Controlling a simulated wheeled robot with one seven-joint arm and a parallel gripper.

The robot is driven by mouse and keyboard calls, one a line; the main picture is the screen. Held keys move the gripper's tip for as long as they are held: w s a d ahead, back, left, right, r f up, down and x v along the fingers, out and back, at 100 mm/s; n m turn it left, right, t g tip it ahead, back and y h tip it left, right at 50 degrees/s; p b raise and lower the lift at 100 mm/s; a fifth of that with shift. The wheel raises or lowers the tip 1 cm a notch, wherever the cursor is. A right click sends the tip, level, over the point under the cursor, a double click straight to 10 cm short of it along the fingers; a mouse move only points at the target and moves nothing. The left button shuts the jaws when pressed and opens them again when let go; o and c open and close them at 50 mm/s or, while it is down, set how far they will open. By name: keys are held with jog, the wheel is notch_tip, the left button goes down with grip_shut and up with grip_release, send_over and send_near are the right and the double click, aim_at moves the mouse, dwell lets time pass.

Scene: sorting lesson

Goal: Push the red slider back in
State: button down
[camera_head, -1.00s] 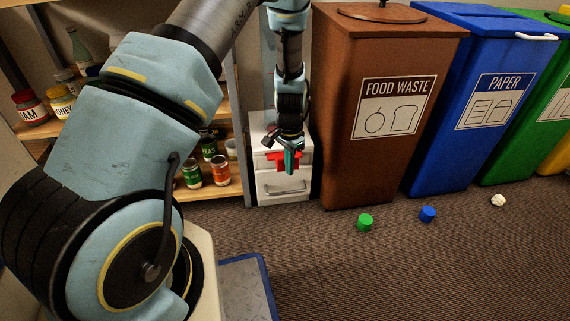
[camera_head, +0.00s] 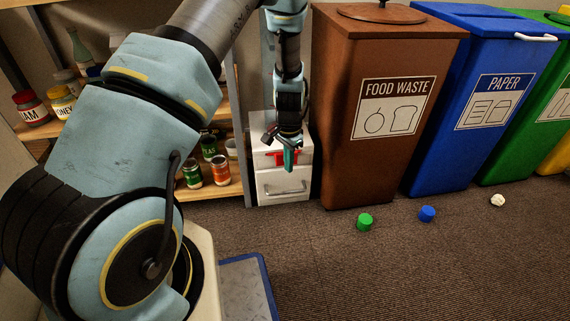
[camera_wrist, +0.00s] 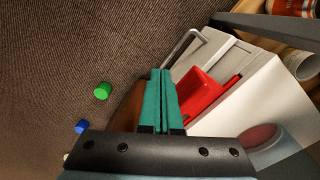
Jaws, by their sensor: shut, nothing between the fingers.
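The red slider (camera_head: 275,160) sits at the front of the small white drawer cabinet (camera_head: 264,188), above a drawer with a metal handle. In the wrist view the slider (camera_wrist: 200,93) shows as a red block standing out from the pale front, beside a thin red strip. My gripper (camera_head: 289,168) is shut and empty, its teal fingers pointing down in front of the slider and hiding part of it. In the wrist view my fingertips (camera_wrist: 160,75) lie just left of the red block. I cannot tell whether they touch it.
The brown food waste bin (camera_head: 350,150) stands close on the cabinet's right, and shelves with cans (camera_head: 220,172) stand on its left. A green piece (camera_head: 365,222), a blue piece (camera_head: 427,214) and a crumpled white piece (camera_head: 498,200) lie on the floor.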

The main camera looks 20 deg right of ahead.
notch_tip(320, 180, up, 8)
jog(key=s+p, duration=0.1)
jog(key=p, duration=0.6)
jog(key=shift+s, duration=0.35)
jog(key=shift+a, duration=0.1)
jog(key=s+a+r+n+t, duration=0.1)
jog(key=s+a+r+n, duration=0.2)
jog(key=a+r+n, duration=1.05)
jog(key=s+a+r+m, duration=0.1)
jog(key=s+a+r, duration=0.5)
jog(key=a+r, duration=0.6)
notch_tip(320, 180, up, 30)
jog(key=a+p, duration=0.1)
jog(key=p, duration=3.1)
jog(key=shift+t, duration=0.3)
